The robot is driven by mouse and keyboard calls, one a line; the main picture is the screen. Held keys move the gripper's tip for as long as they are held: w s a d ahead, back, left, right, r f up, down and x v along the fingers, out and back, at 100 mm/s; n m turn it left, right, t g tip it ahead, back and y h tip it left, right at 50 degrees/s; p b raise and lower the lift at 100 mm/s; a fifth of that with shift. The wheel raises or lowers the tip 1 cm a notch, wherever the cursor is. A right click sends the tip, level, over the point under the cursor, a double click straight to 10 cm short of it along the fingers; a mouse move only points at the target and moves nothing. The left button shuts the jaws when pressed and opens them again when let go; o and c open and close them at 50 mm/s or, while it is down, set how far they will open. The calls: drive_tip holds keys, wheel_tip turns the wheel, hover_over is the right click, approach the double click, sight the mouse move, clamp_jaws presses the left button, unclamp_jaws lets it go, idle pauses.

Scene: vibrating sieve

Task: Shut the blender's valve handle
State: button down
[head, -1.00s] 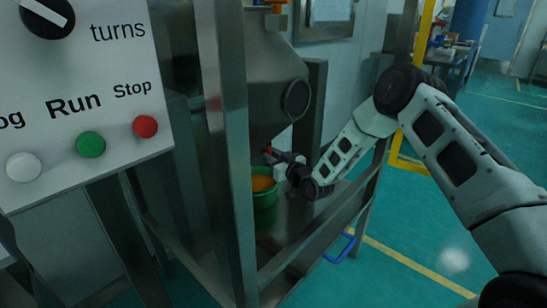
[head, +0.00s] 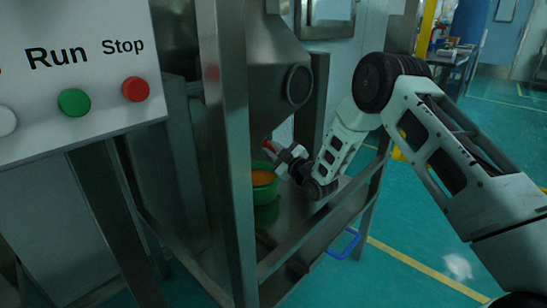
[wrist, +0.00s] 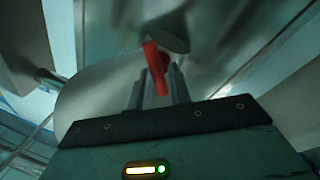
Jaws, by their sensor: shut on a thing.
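The blender's valve handle is a red bar (head: 268,146) under the grey steel blender body (head: 265,75) in the head view. The wrist view shows the red handle (wrist: 156,66) up close, between the fingers. My gripper (wrist: 158,85) is shut on it. In the head view my gripper (head: 277,155) reaches in from the right, just above a green bucket (head: 265,193) with orange contents. The valve itself is mostly hidden in shadow and behind the fingers.
A steel frame post (head: 228,150) stands close left of the bucket. A control panel (head: 35,125) with Run and Stop buttons is at left. Open green floor is at right.

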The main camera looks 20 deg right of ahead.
drive_tip(key=n+b, duration=0.2)
drive_tip(key=n+y+b, duration=0.1)
drive_tip(key=n, duration=0.2)
drive_tip(key=n+b, duration=0.2)
drive_tip(key=shift+w+d+f+y+b, duration=0.1)
drive_tip(key=shift+w+d+y+b, duration=0.05)
drive_tip(key=shift+d+y+b, duration=0.2)
drive_tip(key=shift+r+n+y+b, duration=0.1)
drive_tip(key=shift+n+y+b, duration=0.2)
drive_tip(key=shift+n+b, duration=0.75)
drive_tip(key=shift+r+n+y+b, duration=0.1)
drive_tip(key=shift+n+y+b, duration=0.25)
drive_tip(key=shift+n, duration=1.2)
drive_tip(key=shift+r+g, duration=0.1)
drive_tip(key=shift+g, duration=0.2)
drive_tip(key=c, duration=1.4)
unclamp_jaws()
drive_tip(key=shift+a+f, duration=0.1)
drive_tip(key=shift+f, duration=0.15)
